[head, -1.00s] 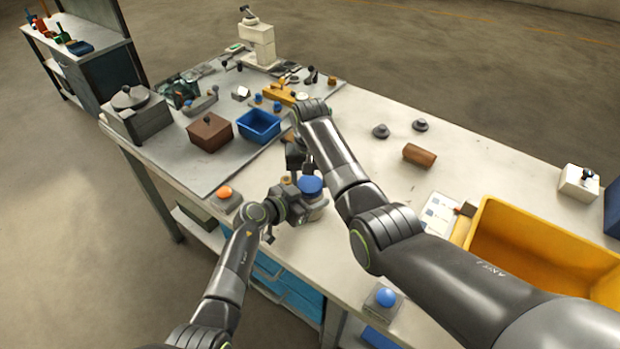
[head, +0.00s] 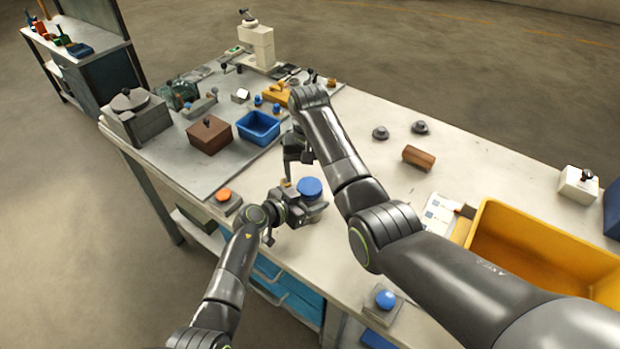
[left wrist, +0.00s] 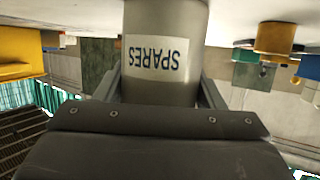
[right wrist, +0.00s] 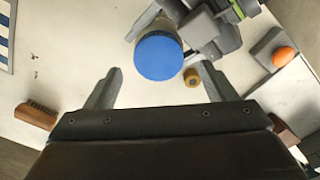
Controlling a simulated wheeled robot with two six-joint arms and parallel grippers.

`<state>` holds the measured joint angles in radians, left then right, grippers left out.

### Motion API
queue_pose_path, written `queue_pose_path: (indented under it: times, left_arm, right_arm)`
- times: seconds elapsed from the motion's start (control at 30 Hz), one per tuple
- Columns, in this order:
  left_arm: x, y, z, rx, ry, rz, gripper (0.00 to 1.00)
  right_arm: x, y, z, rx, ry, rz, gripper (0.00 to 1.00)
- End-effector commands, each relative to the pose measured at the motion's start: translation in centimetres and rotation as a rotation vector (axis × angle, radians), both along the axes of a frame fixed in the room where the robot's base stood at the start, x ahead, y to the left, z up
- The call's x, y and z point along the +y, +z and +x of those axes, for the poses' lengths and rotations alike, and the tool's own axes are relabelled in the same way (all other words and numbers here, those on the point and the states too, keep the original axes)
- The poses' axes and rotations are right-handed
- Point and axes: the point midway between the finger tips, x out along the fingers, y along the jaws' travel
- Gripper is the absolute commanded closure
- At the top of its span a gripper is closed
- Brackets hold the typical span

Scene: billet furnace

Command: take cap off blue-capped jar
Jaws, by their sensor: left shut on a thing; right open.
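The jar (left wrist: 165,80) is a grey cylinder with a white SPARES label, upside down in the left wrist view. Its round blue cap (head: 310,187) sits on top in the head view and also shows in the right wrist view (right wrist: 158,56). My left gripper (head: 298,208) is shut around the jar's body, at the near edge of the bench. My right gripper (head: 296,158) is open and empty, a little behind and above the cap. In the right wrist view its fingers (right wrist: 157,86) point toward the cap, which lies just beyond the tips.
A small tan round piece (right wrist: 191,77) is beside the jar. An orange button box (head: 225,196) stands to the left, and a blue button box (head: 384,300) nearer right.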

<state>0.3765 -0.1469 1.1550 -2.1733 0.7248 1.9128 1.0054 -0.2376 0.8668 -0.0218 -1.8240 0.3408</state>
Motion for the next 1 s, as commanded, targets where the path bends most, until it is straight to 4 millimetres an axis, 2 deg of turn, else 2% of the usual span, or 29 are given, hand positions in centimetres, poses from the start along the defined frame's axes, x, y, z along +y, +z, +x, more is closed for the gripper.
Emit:
queue_pose_path:
  times: [0.1, 0.3, 0.33, 0.5, 0.83, 1.0]
  left_arm:
    - [0.0, 0.0, 0.0, 0.000, 0.000, 0.000, 1.00]
    - [0.0, 0.0, 0.0, 0.000, 0.001, 0.000, 1.00]
    - [0.1, 0.0, 0.0, 0.000, 0.001, 0.000, 0.36]
    - [0.1, 0.0, 0.0, -0.001, 0.001, 0.001, 0.14]
    - [0.2, 0.1, -0.1, 0.000, 0.001, 0.000, 0.12]
    - [1.1, 0.6, -0.9, 0.000, 0.002, 0.000, 0.12]
  right_arm:
    - [-0.1, 0.8, 0.0, -0.001, -0.001, -0.001, 0.22]
    - [-0.1, 0.8, 0.0, 0.000, -0.002, -0.002, 0.22]
    - [-0.1, 0.8, 0.0, 0.000, -0.002, -0.002, 0.22]
    - [-0.1, 0.8, 0.0, 0.000, -0.002, -0.003, 0.22]
    - [-0.2, 0.8, 0.0, 0.000, -0.002, -0.003, 0.22]
    - [-0.2, 1.3, 0.0, 0.000, -0.002, -0.003, 0.22]
